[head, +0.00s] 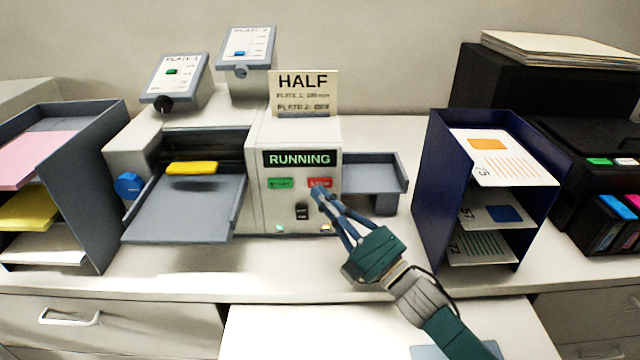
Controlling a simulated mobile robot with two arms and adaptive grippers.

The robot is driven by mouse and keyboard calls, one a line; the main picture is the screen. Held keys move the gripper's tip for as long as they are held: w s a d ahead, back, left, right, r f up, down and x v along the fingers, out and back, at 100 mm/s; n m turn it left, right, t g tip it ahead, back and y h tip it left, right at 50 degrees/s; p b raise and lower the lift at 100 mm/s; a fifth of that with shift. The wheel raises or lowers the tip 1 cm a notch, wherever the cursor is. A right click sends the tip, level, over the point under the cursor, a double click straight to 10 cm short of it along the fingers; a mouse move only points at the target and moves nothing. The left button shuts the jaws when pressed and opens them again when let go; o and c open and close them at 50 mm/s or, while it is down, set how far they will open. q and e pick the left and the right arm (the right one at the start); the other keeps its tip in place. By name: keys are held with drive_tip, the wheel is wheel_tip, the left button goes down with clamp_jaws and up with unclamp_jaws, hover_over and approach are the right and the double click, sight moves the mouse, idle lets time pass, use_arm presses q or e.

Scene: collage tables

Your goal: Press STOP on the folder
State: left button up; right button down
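The folder (251,190) is a pale grey machine on the counter in the head view. Its dark display (299,158) reads RUNNING in green. Below the display are a green START button (281,183) on the left and the red STOP button (320,182) on the right. My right gripper (318,193) has its fingertips right at the lower edge of the STOP button and partly covers it. I cannot tell whether they touch it. The fingers come together at the tips with nothing seen between them. My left gripper is not in view.
A grey feed tray (190,208) juts out left of the panel, and a smaller output tray (372,176) right of it. A HALF sign (303,92) stands on top. A navy rack (430,190) with printed sheets stands right, a grey rack (98,200) left.

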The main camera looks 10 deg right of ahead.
drive_tip(key=shift+w, duration=0.3)
drive_tip(key=shift+w+d, duration=0.15)
drive_tip(key=shift+w, duration=0.25)
idle(0.6)
drive_tip(key=shift+s, duration=0.1)
drive_tip(key=shift+s+a, duration=0.2)
drive_tip(key=shift+s, duration=0.55)
drive_tip(key=shift+s, duration=0.1)
drive_tip(key=s, duration=0.2)
drive_tip(key=s+a+p, duration=0.1)
drive_tip(key=s, duration=0.1)
drive_tip(key=shift+s, duration=0.35)
drive_tip(key=shift+f, duration=0.1)
idle(0.5)
